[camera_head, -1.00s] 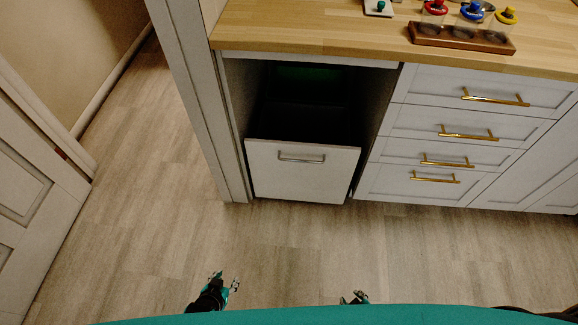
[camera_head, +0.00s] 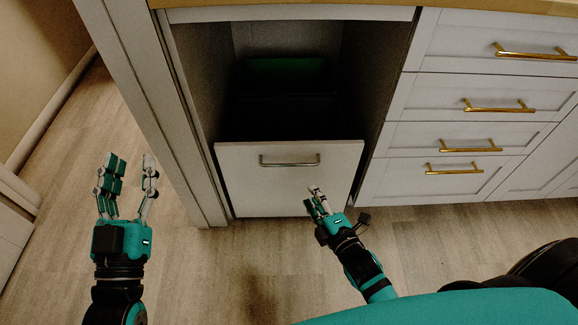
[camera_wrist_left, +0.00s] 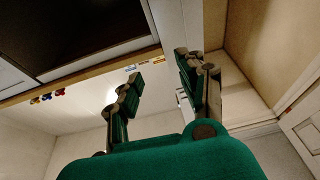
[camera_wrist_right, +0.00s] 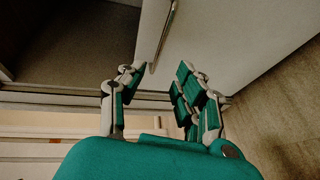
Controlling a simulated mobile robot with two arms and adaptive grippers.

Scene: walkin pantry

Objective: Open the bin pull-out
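The bin pull-out has a white front panel (camera_head: 290,189) with a silver bar handle (camera_head: 290,162), low in the dark cabinet opening. Something dark green (camera_head: 287,72) shows behind it; I cannot tell how far the pull-out stands out. My right gripper (camera_head: 317,195) is open and empty, in front of the panel, just below and right of the handle. In the right wrist view the handle (camera_wrist_right: 163,38) runs up from near the open fingertips (camera_wrist_right: 160,80), which do not hold it. My left gripper (camera_head: 130,172) is open and empty, left of the cabinet post.
White drawers with gold handles (camera_head: 475,107) stand right of the opening. A cabinet side post (camera_head: 160,120) bounds it on the left. The wooden countertop (camera_head: 480,5) is above. The floor (camera_head: 250,260) in front is clear.

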